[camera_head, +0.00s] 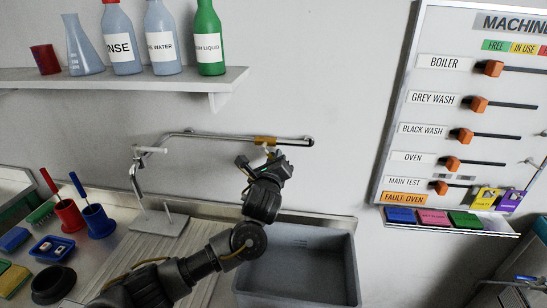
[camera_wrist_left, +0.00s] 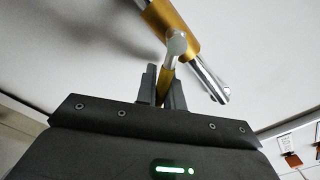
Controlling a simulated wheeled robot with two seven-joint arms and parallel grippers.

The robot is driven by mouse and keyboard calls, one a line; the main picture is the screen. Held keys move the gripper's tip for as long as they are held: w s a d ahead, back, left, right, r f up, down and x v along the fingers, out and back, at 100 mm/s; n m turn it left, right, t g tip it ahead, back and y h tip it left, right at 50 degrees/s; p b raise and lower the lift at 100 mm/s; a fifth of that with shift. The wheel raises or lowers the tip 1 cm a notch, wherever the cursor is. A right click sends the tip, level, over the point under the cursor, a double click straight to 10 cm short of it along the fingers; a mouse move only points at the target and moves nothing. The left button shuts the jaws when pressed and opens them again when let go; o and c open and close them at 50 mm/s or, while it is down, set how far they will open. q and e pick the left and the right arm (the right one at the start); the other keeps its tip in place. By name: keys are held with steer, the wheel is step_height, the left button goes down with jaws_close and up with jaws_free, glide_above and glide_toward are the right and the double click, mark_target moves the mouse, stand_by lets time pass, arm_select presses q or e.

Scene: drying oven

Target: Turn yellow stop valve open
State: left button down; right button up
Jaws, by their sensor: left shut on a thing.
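The yellow stop valve (camera_head: 264,140) sits on a silver pipe along the wall above the grey sink. In the left wrist view its yellow body (camera_wrist_left: 172,22) is at the top, with a short silver stem below it. My left gripper (camera_head: 262,160) is just below the valve in the head view. In the left wrist view the left gripper (camera_wrist_left: 163,88) has its two dark fingers closed around the valve's yellow lever (camera_wrist_left: 167,78), which points down between them. Most of the lever is hidden by the fingers in the head view. My right gripper is not in view.
The grey sink (camera_head: 298,262) is under my left arm. A metal stand (camera_head: 160,222) is left of the arm. A shelf (camera_head: 130,79) with bottles hangs at upper left. A machine board (camera_head: 470,110) with orange-knobbed levers is on the wall at right.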

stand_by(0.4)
arm_select(q)
steer(key=c, duration=1.5)
jaws_free()
steer(key=shift+s, duration=0.1)
steer(key=s+a, duration=0.2)
steer(key=s, duration=0.8)
steer(key=shift+s+b, duration=0.25)
steer(key=shift+b, duration=0.1)
